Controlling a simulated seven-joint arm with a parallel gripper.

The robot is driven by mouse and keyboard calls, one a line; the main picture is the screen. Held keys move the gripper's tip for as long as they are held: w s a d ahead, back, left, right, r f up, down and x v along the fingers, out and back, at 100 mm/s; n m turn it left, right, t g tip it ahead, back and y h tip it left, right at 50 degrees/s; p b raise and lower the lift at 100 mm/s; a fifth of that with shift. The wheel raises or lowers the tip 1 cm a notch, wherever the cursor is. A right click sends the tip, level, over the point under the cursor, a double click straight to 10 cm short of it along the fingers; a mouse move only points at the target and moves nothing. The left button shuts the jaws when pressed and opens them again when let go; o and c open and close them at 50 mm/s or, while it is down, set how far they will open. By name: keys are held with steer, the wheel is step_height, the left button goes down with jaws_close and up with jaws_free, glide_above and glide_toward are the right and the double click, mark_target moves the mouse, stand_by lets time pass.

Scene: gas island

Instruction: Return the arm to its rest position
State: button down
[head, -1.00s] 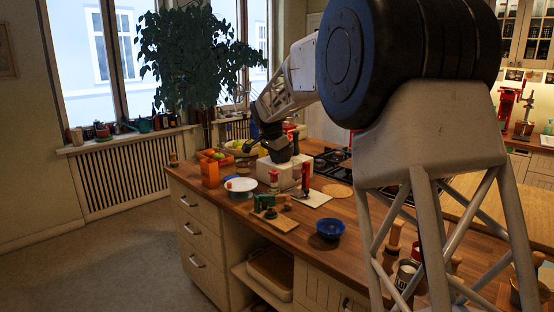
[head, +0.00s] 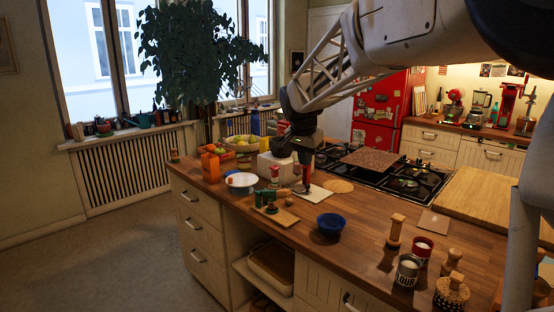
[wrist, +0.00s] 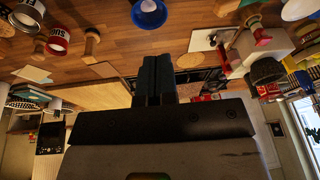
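My gripper (wrist: 158,78) shows in the wrist view with its two dark fingers side by side and touching, with nothing seen between them. In the head view my arm reaches in from the upper right, and its dark wrist end (head: 299,130) is in front of the white block and the hob's left end. The fingertips are hard to make out there. The wrist view is upside down, with the counter at the top of the picture.
The gas hob (head: 417,178) lies behind. Open floor (head: 110,255) is at left.

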steer(key=s+d+f+n, duration=0.15)
steer(key=s+d, duration=0.25)
steer(key=s, duration=0.8)
steer(key=s+d+n, duration=0.2)
steer(key=s+d, duration=0.1)
steer(key=s, duration=0.9)
steer(key=s+d+f+n, duration=0.1)
steer(key=s+f, duration=0.2)
steer(key=s, duration=0.4)
steer(key=s+d+f+n, duration=0.1)
steer(key=s+f, duration=0.2)
steer(key=s, duration=0.4)
steer(key=s+d+f+n+y, duration=0.1)
steer(key=s+f, duration=0.3)
steer(key=s, duration=0.4)
steer(key=shift+n, duration=0.45)
steer(key=shift+d, duration=0.1)
